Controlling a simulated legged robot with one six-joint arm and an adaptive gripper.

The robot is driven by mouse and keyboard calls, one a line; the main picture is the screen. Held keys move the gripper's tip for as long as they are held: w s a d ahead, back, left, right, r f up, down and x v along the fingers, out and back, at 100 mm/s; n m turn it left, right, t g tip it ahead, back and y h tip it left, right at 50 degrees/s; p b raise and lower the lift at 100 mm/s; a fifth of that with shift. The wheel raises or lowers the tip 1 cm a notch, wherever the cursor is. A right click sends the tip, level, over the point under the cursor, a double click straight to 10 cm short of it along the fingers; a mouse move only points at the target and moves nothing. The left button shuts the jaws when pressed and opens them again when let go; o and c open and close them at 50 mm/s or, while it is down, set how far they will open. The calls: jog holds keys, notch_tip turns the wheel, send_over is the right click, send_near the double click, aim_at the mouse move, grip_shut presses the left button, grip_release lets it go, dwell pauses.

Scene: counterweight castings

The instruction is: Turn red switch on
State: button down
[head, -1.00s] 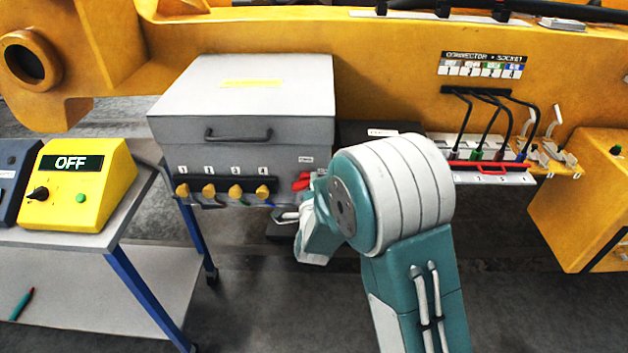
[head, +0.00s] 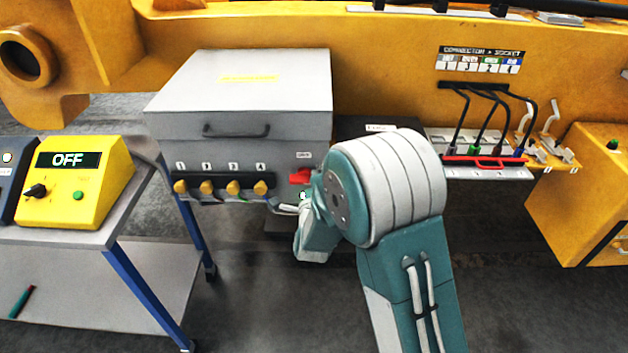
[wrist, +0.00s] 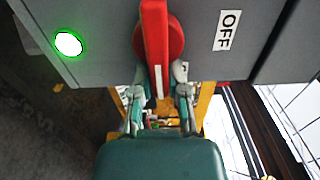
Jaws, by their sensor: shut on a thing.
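The red switch (head: 300,176) is a red handle on the front of a grey cabinet (head: 265,80), at its lower right. In the wrist view the red handle (wrist: 155,45) runs up the picture from a round red hub, with a label reading OFF (wrist: 227,30) to its right. My gripper (wrist: 158,98) is shut on the lower end of the handle, one finger on each side. In the head view my arm hides most of the gripper (head: 292,208). A round lamp (wrist: 68,43) with a bright green rim glows on the panel to the left.
Several yellow knobs (head: 233,187) line the cabinet front left of the switch. A yellow box (head: 80,180) with an OFF display stands on a cart (head: 110,232) at left. A connector panel (head: 488,172) with black cables is at right. Floor shows below the cabinet.

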jog(key=shift+s+f, duration=0.1)
jog(key=shift+f, duration=0.25)
jog(key=c, duration=0.6)
grip_release()
jog(key=shift+c, duration=0.2)
jog(key=shift+r, duration=0.1)
jog(key=s, duration=1.1)
jog(key=shift+s+a, duration=0.2)
jog(key=shift+s, duration=0.2)
